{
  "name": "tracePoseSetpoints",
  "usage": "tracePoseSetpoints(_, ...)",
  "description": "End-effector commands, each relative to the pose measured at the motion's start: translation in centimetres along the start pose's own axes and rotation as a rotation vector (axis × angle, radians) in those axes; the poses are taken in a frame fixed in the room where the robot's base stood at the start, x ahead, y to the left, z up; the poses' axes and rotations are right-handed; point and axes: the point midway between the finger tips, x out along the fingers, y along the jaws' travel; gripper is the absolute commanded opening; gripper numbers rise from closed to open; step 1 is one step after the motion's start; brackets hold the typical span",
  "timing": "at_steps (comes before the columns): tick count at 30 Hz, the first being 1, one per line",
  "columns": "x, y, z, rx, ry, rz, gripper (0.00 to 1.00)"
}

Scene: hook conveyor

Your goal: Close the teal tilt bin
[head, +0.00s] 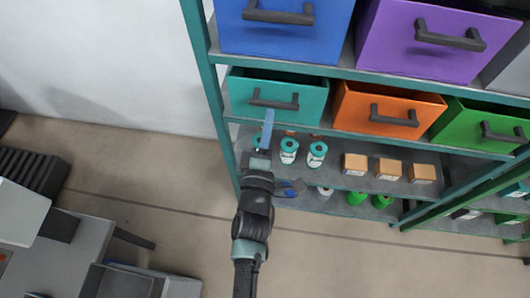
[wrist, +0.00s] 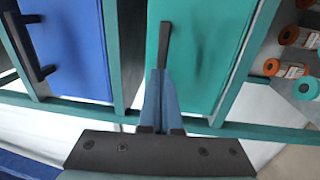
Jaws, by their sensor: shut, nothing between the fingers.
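The teal tilt bin (head: 309,106) is on the middle shelf level at the left end, with a dark bar handle (head: 274,102) on its front. A strip of its open top shows in the head view. In the wrist view its teal front (wrist: 212,50) fills the middle right, with the handle (wrist: 164,45) upright in the picture. My gripper (head: 269,112) is shut and empty, its blue fingers pointing at the bin front. In the wrist view the fingertips (wrist: 160,72) meet the near end of the handle; I cannot tell whether they touch it.
An orange bin (head: 350,112) and a green bin (head: 460,125) stand to the right. A blue bin (head: 285,38) and a purple bin (head: 400,45) are above. Teal-topped cans (head: 289,150) and small boxes (head: 388,170) sit on the shelf below. Teal rack posts (head: 205,70) flank the bins.

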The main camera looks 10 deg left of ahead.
Motion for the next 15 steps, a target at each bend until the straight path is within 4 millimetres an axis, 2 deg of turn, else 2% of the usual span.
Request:
tracePoseSetpoints(1,0.16,0.52,-0.02,-0.001,0.001,-0.001,0.0)
tracePoseSetpoints(15,0.64,0.82,-0.04,0.0,0.001,0.004,0.0)
